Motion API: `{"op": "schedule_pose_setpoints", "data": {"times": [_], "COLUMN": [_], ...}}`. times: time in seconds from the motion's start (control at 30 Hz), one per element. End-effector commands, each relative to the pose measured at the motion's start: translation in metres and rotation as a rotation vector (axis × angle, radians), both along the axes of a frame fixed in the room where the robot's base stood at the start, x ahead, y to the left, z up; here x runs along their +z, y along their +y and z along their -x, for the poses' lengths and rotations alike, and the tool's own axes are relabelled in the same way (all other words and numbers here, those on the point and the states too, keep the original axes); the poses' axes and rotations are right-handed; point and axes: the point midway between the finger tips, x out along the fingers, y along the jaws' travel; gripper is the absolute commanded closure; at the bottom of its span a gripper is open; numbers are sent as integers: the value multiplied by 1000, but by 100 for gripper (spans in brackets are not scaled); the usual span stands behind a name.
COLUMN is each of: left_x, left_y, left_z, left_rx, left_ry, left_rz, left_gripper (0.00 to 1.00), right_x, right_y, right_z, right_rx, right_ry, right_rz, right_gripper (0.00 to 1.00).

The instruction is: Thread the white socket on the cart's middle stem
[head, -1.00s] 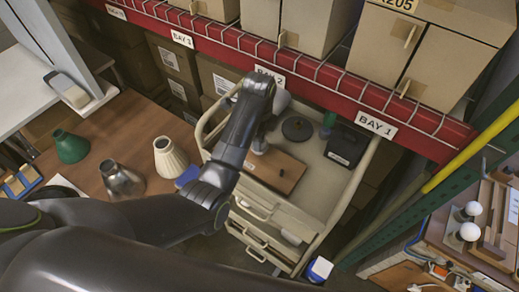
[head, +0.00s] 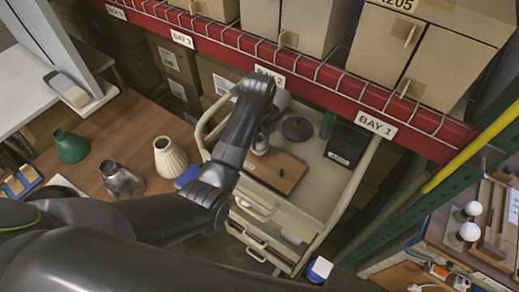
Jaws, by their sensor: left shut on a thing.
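The cart (head: 318,188) stands in the middle of the head view, with a brown board (head: 284,180) on its top. A short dark stem (head: 281,172) stands up from the board. My left arm reaches over the cart's left side. My left gripper (head: 261,149) is just above the board's upper left end, left of the visible dark stem. It is shut on a small pale thing, seemingly the white socket, mostly hidden by the fingers and arm. I cannot tell whether the socket is around a stem. Other stems are hidden or too small to make out. My right gripper is out of view.
A grey disc (head: 297,128), a green piece (head: 328,124) and a black box (head: 347,145) sit at the back of the cart top. Red shelving (head: 330,82) borders it behind. Green, metal and cream shades (head: 170,157) stand on the left table.

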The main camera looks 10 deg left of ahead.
Motion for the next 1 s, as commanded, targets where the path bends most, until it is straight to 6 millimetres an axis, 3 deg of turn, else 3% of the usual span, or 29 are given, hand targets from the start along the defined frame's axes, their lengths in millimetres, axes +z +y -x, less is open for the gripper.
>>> {"op": "schedule_pose_setpoints", "data": {"times": [0.2,0.23,0.4,0.87,1.0], "left_x": [-7,-7,-6,-2,9], "left_y": [1,1,1,0,-5], "left_z": [4,4,3,1,-5], "left_rx": [-109,-115,-110,-109,-107], "left_ry": [17,17,14,6,4], "left_rz": [-1,-1,-1,0,0], "left_gripper": [91,61,38,38,38], "right_x": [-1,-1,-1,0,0], "right_y": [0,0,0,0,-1], "right_z": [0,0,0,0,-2], "right_rx": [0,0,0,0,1], "right_ry": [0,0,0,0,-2], "right_rz": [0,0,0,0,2], "right_gripper": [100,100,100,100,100]}}
